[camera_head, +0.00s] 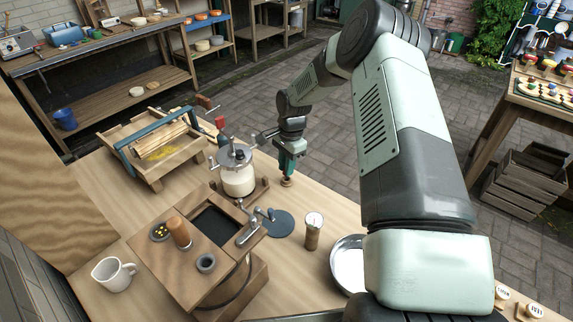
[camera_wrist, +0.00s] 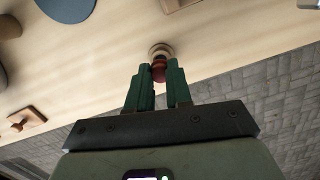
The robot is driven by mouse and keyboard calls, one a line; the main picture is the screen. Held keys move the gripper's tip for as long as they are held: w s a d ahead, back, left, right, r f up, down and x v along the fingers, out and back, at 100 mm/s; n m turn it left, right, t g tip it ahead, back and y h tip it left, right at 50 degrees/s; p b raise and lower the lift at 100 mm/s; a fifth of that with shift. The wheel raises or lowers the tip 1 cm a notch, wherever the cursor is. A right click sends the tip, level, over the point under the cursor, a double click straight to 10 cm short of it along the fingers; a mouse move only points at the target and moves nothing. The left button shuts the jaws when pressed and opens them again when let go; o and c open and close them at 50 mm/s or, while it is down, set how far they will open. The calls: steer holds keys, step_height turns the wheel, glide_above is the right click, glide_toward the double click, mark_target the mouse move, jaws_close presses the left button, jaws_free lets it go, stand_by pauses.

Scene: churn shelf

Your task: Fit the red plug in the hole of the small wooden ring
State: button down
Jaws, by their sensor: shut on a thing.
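My gripper (camera_head: 288,170) points down near the far edge of the wooden table, and its green fingers (camera_wrist: 159,82) are shut on the red plug (camera_wrist: 159,71) in the wrist view. The small wooden ring (camera_wrist: 160,50) shows just past the fingertips, lined up with the plug or very close to it. In the head view the small wooden ring (camera_head: 287,183) sits on the table right under the fingertips, and the fingers mostly hide the plug. I cannot tell whether the plug's lower end is inside the hole or just above it.
A glass churn jar (camera_head: 238,182) on a wooden base stands close to the left of my gripper.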

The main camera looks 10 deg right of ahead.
steer(key=shift+f, duration=1.25)
steer(key=shift+r, duration=0.1)
steer(key=c, duration=1)
jaws_free()
steer(key=c, duration=0.3)
steer(key=shift+c, duration=0.2)
steer(key=shift+w+d+r, duration=0.15)
steer(key=shift+d+r, duration=0.05)
steer(key=shift+r, duration=1.6)
steer(key=shift+w+d+r, duration=0.1)
steer(key=shift+d+r, duration=0.05)
steer(key=shift+r, duration=1.65)
